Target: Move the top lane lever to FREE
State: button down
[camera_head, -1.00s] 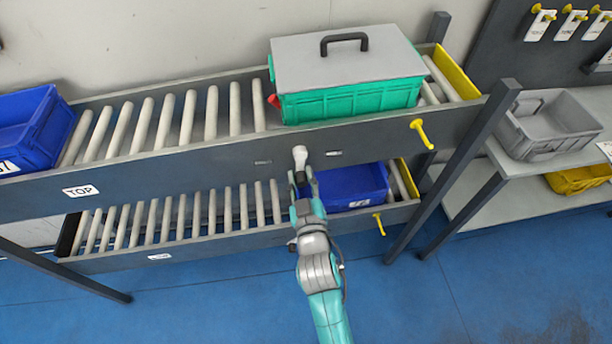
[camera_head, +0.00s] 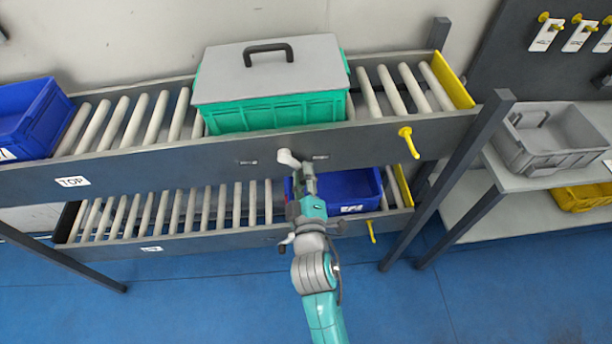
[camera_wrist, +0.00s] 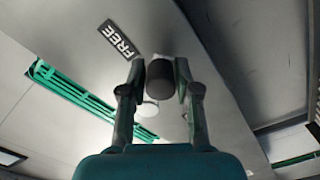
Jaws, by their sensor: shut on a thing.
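The top lane lever (camera_head: 287,158) is a short pale grey handle on the front rail of the upper lane. It slants down to the right from its pivot, between two small plates. My gripper (camera_head: 304,178) reaches up from below and meets its lower end. In the wrist view my gripper (camera_wrist: 160,90) has its two fingers shut on either side of the lever's dark round end (camera_wrist: 160,78). The FREE label (camera_wrist: 118,40) shows on the rail beside the left finger. The part of the handle between the fingers is hidden in the head view.
A green crate (camera_head: 275,113) with a grey lid stands on the upper rollers. A blue bin (camera_head: 32,115) is at the left, and another blue bin (camera_head: 345,190) is in the lower lane below. A yellow lever (camera_head: 408,142) sticks out at the right. Rollers right of the crate are bare.

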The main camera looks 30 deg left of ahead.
jog(key=shift+a, duration=0.1)
dwell(0.4)
jog(key=c, duration=0.9)
grip_release()
jog(key=v, duration=1.2)
